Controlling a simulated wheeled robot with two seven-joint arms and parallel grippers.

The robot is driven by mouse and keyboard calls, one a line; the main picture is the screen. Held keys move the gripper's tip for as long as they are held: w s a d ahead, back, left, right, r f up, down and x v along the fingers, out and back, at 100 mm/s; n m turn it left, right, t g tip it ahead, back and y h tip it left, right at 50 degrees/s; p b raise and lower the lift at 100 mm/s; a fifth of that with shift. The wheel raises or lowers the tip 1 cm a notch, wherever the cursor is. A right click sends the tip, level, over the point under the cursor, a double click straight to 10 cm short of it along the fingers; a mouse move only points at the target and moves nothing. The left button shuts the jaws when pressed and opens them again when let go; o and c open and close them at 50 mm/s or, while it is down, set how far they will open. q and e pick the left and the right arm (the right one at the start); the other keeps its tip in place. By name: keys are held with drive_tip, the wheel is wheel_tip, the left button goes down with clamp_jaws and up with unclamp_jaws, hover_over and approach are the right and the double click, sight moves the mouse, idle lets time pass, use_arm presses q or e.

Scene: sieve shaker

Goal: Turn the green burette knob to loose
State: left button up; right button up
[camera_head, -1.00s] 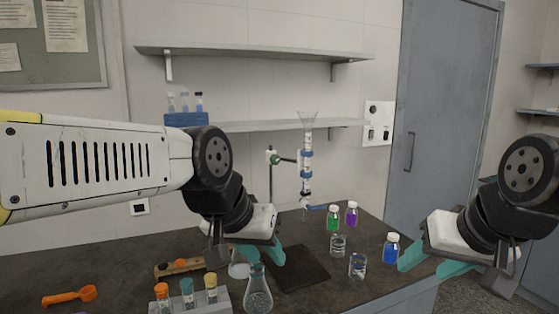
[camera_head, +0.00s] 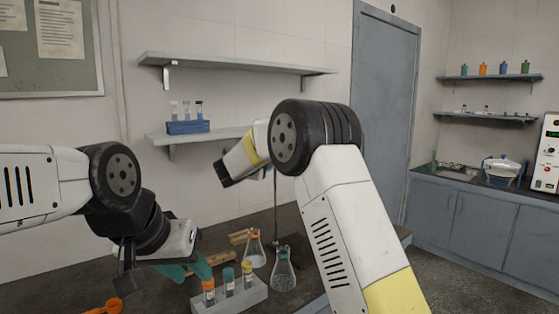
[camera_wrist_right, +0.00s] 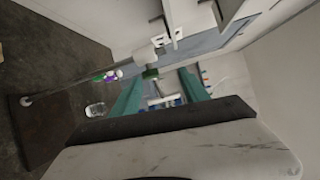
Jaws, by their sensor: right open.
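Part of the burette (camera_wrist_right: 168,101), with blue and white parts, shows between the fingers. My left gripper (camera_head: 190,272) seems open and empty over the bench, left of the test tube rack.
Wall shelves (camera_head: 235,63) run above.

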drive_tip(key=shift+m+g+h, duration=0.4)
drive_tip(key=shift+m+h, duration=0.2)
drive_tip(key=shift+m, duration=0.2)
drive_tip(key=w+d, duration=0.1)
drive_tip(key=w, duration=0.1)
drive_tip(key=w+d+f, duration=0.1)
drive_tip(key=w, duration=0.1)
drive_tip(key=w+d+f, duration=0.1)
drive_tip(key=w, duration=0.1)
drive_tip(key=shift+w+d+f, duration=0.2)
drive_tip(key=shift+d, duration=0.05)
clamp_jaws()
drive_tip(key=shift+f, duration=0.1)
